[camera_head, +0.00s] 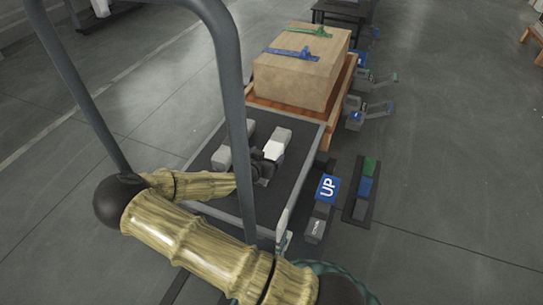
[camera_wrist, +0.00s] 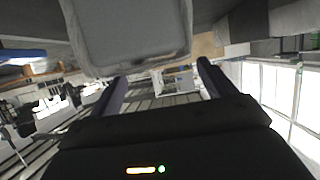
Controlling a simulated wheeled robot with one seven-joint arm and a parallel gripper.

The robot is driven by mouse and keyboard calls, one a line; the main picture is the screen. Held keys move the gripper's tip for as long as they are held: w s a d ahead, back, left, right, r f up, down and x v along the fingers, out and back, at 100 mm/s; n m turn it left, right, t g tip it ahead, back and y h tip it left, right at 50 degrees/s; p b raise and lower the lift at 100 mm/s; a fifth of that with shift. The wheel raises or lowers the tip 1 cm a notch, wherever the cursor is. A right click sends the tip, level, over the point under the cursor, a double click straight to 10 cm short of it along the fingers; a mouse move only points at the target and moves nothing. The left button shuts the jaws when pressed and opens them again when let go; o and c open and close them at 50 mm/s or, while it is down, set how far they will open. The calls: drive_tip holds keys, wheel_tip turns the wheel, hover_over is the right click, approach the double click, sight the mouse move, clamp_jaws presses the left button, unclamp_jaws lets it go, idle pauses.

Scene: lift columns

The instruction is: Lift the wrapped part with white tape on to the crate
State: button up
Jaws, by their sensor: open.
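My gripper (camera_head: 262,168) is low over the dark tray of a lift table (camera_head: 308,150), close beside grey wrapped parts. One light grey part (camera_head: 221,158) lies to its left. Another grey part (camera_head: 281,136) lies just beyond, with a bright white patch (camera_head: 273,151) that may be white tape. In the wrist view my gripper (camera_wrist: 162,72) has its fingers apart, and a large grey rounded block (camera_wrist: 130,35) is close at the top. I cannot tell whether they touch. The crate (camera_head: 290,82), tan with a blue and a green strap, stands behind the tray.
A blue UP sign (camera_head: 327,188) stands right of the tray, beside a panel with green and blue blocks (camera_head: 367,180). Grey pedal-like units (camera_head: 375,110) stand right of the crate. A grey tubular frame (camera_head: 232,80) crosses the view.

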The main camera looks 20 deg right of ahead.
sight(271, 150)
drive_tip(key=b+x, duration=0.1)
drive_tip(key=x, duration=0.1)
drive_tip(key=b+x, duration=0.1)
drive_tip(key=b, duration=0.1)
drive_tip(key=shift+w+d+f, duration=0.15)
drive_tip(key=shift+f, duration=0.25)
drive_tip(key=shift+w+d+b, duration=0.35)
drive_tip(key=shift+b, duration=0.05)
drive_tip(key=c, duration=1.5)
drive_tip(key=shift+r, duration=0.15)
wheel_tip(271, 150, up, 18)
drive_tip(key=p, duration=1.1)
